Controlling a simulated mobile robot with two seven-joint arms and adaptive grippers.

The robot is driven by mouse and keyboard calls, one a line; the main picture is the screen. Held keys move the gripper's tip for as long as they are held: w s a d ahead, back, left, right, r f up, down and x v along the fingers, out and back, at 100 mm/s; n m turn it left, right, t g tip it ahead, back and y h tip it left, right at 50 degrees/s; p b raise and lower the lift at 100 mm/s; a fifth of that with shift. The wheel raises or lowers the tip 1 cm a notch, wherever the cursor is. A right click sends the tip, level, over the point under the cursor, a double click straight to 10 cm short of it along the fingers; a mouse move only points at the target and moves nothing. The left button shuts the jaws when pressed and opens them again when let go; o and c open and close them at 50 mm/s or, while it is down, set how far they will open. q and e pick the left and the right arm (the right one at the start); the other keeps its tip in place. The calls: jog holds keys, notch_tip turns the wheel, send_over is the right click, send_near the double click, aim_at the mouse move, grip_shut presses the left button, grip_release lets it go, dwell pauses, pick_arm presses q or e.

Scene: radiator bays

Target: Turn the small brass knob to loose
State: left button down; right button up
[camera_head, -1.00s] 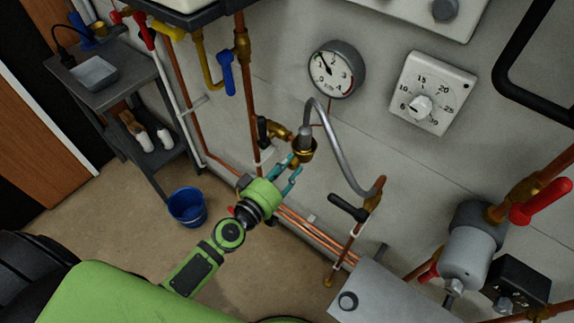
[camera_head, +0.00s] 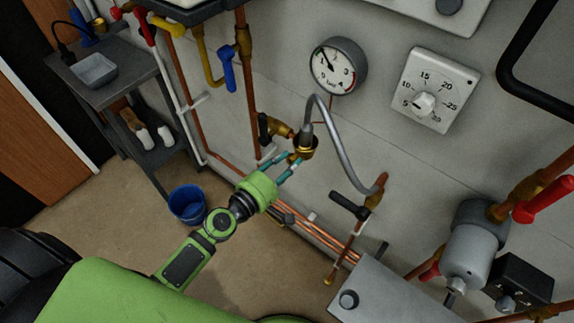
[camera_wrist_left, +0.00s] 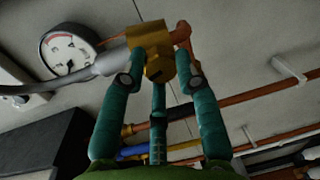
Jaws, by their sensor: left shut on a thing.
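The small brass knob (camera_head: 304,150) is at the lower end of the grey flexible hose, next to the brass valve fitting on the wall. In the left wrist view the brass knob (camera_wrist_left: 156,66) shows a faceted face between my fingers. My left gripper (camera_head: 296,163) reaches up to it from below, its teal fingers shut on the knob from its sides. In the left wrist view the gripper (camera_wrist_left: 158,66) has a finger on each side of the brass, with a third finger below. The fingers hide part of the knob. My right gripper is not in view.
The grey hose (camera_head: 344,158) curves right to a black-handled valve (camera_head: 350,206). A pressure gauge (camera_head: 338,66) and a dial (camera_head: 432,90) are on the wall above. Copper pipes run below. A blue bucket (camera_head: 187,205) stands on open floor at left, near a grey shelf cart (camera_head: 115,85).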

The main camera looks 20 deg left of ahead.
pick_arm(q)
jog(key=n+b, duration=0.1)
jog(key=n, duration=0.4)
jog(key=n+h+b, duration=0.1)
jog(key=n, duration=0.4)
jog(key=shift+f+n+h+b, duration=0.15)
jog(key=shift+n+h+b, duration=0.15)
jog(key=shift+n, duration=0.1)
jog(key=shift+n+t, duration=0.3)
jog(key=shift+n, duration=1.1)
jog(key=shift+a+r, duration=0.1)
jog(key=shift+r, duration=0.1)
jog(key=c, duration=0.9)
grip_release()
